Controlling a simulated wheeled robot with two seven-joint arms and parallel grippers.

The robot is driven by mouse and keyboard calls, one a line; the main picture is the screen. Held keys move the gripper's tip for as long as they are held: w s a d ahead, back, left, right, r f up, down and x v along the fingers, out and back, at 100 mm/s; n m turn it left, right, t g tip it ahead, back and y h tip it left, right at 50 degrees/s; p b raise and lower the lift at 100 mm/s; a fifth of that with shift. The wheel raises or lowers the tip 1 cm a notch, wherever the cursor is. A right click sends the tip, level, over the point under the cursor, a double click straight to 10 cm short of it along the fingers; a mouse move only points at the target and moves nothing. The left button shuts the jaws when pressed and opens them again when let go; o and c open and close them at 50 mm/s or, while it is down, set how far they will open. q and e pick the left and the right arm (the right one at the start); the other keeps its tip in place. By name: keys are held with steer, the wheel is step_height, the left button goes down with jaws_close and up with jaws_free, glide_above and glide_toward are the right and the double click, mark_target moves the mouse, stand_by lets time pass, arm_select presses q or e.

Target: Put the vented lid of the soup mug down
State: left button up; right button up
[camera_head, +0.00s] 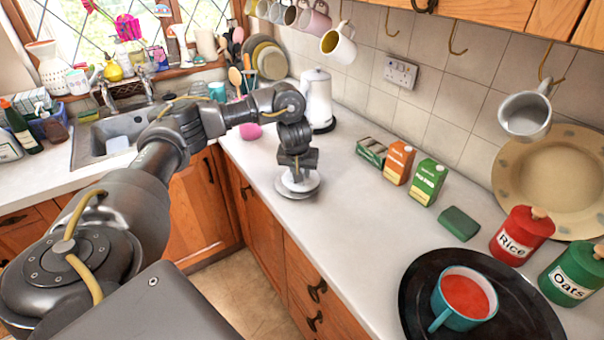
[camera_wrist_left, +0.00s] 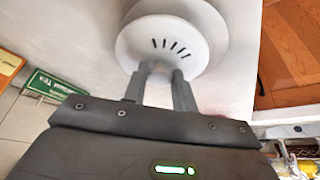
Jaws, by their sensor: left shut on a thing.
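The vented lid (camera_head: 297,185) is a round white disc at the middle of the counter's near side. In the left wrist view the lid (camera_wrist_left: 188,42) shows several dark slots, and a wider pale disc or rim shows around it. My left gripper (camera_head: 298,174) points down and is shut on the lid's raised middle; its fingers (camera_wrist_left: 160,73) also show there. The lid is at or just above the counter; I cannot tell whether it touches. The soup mug (camera_head: 458,304) is teal, uncovered, with red soup inside. My right gripper is not in view.
The mug stands on a round black tray (camera_head: 414,300) at the lower right. Cartons (camera_head: 398,162), a green block (camera_head: 459,223) and the rice (camera_head: 522,236) and oats (camera_head: 577,273) canisters line the back. A white kettle (camera_head: 317,100) stands behind my gripper. Counter between lid and tray is clear.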

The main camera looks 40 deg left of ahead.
arm_select(q)
steer(key=shift+w+f, duration=0.1)
steer(key=shift+f, duration=0.25)
steer(key=o, duration=1)
steer(key=shift+c, duration=0.2)
steer(key=shift+r, duration=0.1)
steer(key=shift+r, duration=0.25)
steer(key=p+v, duration=0.4)
steer(key=v, duration=0.8)
steer(key=shift+d, duration=0.2)
